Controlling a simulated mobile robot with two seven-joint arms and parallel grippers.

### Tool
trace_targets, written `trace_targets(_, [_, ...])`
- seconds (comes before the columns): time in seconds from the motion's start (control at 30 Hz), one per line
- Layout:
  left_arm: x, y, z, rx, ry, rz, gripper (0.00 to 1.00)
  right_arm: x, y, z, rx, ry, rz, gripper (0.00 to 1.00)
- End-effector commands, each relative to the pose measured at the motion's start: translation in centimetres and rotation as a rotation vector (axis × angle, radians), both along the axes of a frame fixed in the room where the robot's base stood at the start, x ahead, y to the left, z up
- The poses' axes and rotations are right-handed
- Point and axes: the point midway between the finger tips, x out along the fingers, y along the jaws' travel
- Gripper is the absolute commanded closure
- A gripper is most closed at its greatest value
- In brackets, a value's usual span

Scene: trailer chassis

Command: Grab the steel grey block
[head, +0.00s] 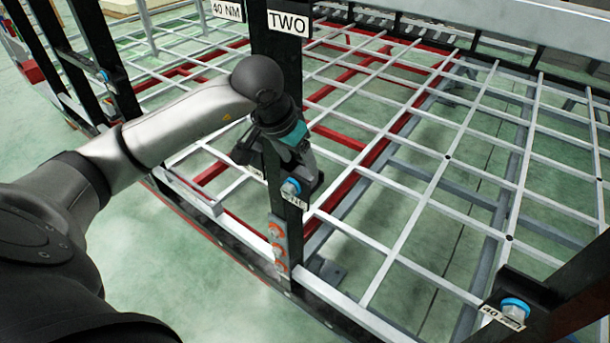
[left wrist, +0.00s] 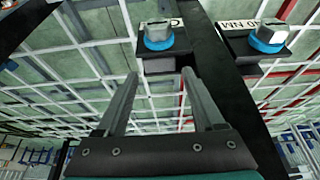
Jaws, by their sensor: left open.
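A small steel grey block (left wrist: 159,29) with a blue ring under it sits on a black bracket in the left wrist view. A second, similar grey block (left wrist: 269,33) with a blue ring is to its right, on another bracket. My left gripper (left wrist: 160,73) is open and empty, its two fingers pointing toward the first block and apart from it. In the head view my left gripper (head: 301,172) is at the black post, close to a blue-ringed block (head: 291,187) on the post's bracket. The fingers are partly hidden there. My right gripper is not in view.
The black post (head: 277,60) carries a TWO label (head: 288,24) and stands close behind my gripper. Another blue-ringed fitting (head: 515,306) is at lower right on a bracket. A white grid of bars (head: 440,170) over red beams fills the middle and right.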

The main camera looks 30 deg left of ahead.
Motion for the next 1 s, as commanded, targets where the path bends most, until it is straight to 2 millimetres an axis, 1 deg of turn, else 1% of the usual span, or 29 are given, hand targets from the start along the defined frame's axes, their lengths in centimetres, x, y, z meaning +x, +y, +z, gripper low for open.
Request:
trace_targets(0.13, [0.7, -0.2, -2.2, -0.004, 0.006, 0.0, 0.3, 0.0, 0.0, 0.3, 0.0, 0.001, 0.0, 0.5])
trace_targets(0.3, [1.5, -0.2, -3.9, -0.003, 0.003, 0.001, 0.3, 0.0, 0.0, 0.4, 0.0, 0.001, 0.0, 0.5])
trace_targets(0.4, [1.7, -0.2, -4.3, -0.001, 0.001, 0.0, 0.3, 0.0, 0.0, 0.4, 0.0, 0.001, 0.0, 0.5])
trace_targets(0.6, [1.7, -0.2, -4.3, -0.001, 0.0, 0.0, 0.31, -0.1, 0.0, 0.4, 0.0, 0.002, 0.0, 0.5])
trace_targets(1.0, [1.7, -0.2, -4.2, -0.001, 0.001, 0.0, 0.76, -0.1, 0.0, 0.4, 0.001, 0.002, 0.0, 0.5])
